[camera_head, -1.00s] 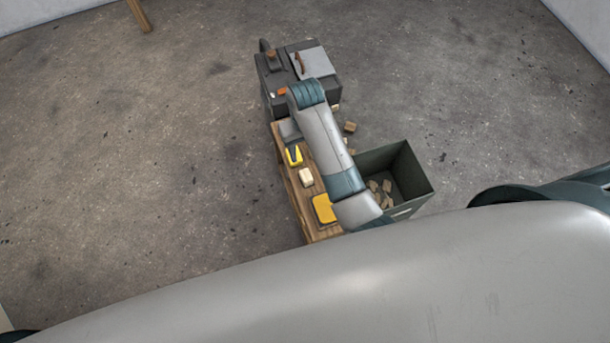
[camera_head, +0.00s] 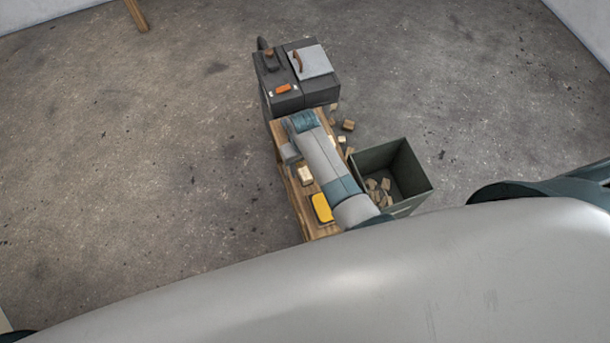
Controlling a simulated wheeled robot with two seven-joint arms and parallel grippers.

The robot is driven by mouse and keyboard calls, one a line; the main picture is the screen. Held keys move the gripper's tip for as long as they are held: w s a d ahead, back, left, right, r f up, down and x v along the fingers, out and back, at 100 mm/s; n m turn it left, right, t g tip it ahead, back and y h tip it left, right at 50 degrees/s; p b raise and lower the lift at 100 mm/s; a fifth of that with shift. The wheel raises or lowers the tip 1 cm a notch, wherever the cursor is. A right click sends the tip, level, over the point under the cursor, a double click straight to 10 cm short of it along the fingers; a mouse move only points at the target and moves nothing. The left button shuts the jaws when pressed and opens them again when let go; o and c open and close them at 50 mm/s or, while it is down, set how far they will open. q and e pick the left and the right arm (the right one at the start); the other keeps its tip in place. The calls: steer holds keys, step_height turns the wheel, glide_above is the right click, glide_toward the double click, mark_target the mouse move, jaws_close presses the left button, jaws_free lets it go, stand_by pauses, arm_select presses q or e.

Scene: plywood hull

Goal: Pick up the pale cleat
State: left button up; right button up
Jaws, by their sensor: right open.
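The pale cleat (camera_head: 305,175) is a small cream block on the wooden bench (camera_head: 303,212), left of my right forearm. My right arm reaches over the bench from below, and its wrist bends down at the bench's far part. My right gripper (camera_head: 291,153) shows only as a small grey part just beyond the cleat. It is open, and its fingertips are hardly visible. I cannot tell whether it touches anything. The cleat shows apart from it, resting on the bench. My left gripper is not in view.
A yellow block-like item (camera_head: 322,207) lies on the bench's near part. A dark green bin (camera_head: 412,187) with wood scraps stands to the right. A dark machine (camera_head: 285,95) stands at the bench's far end. Scraps (camera_head: 348,125) lie on the floor, which is otherwise open to the left.

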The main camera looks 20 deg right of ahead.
mark_target(304, 172)
steer(key=shift+f, duration=0.15)
steer(key=shift+w+f, duration=0.1)
steer(key=shift+f, duration=2.45)
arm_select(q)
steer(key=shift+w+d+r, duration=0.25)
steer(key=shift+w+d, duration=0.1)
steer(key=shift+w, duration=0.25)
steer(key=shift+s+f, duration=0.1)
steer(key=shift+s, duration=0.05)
arm_select(e)
steer(key=shift+c, duration=0.2)
steer(key=c, duration=1.1)
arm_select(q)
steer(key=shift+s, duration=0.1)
arm_select(e)
steer(key=shift+r, duration=0.15)
